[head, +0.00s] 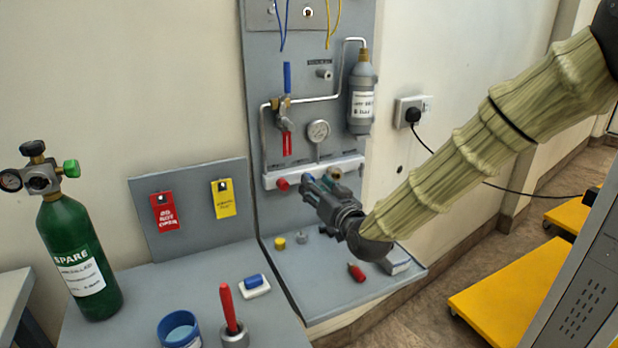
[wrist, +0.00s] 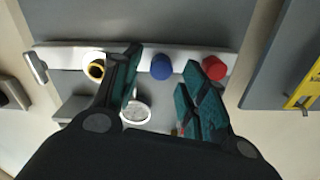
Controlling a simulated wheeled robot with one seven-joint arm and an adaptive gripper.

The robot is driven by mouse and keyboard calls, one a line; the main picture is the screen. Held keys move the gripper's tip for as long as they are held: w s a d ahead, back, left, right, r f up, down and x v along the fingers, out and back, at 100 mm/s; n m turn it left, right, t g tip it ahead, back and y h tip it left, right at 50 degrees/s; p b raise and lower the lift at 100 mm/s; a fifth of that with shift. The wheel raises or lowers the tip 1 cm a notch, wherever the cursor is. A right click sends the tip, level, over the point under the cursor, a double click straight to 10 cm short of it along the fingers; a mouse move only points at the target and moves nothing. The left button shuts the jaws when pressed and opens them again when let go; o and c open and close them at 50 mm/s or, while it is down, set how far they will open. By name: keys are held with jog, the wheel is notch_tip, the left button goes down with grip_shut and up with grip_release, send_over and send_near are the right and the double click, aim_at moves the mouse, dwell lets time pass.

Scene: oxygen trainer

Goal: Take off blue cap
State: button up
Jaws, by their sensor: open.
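The blue cap (wrist: 161,67) sits on the white manifold bar (wrist: 205,55) in the wrist view, between the red cap (wrist: 214,69) and an open yellow-rimmed port (wrist: 95,69). My gripper (wrist: 160,62) is open, its two fingers on either side of the blue cap with gaps showing. In the head view my gripper (head: 310,188) is at the manifold bar (head: 345,170), just right of the red cap (head: 282,184). A bit of the blue cap (head: 308,178) shows there, the rest hidden by the fingers. I cannot tell the remaining depth to it.
Small loose parts, including a yellow cap (head: 279,243) and a red-tipped piece (head: 356,272), lie on the shelf below. A green cylinder (head: 77,255) stands left.

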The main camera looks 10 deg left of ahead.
jog(key=shift+m, duration=0.3)
jog(key=shift+m, duration=1.6)
jog(key=m, duration=0.3)
jog(key=shift+p, duration=0.3)
jog(key=shift+m, duration=0.4)
jog(key=m, duration=0.3)
jog(key=shift+a, duration=0.1)
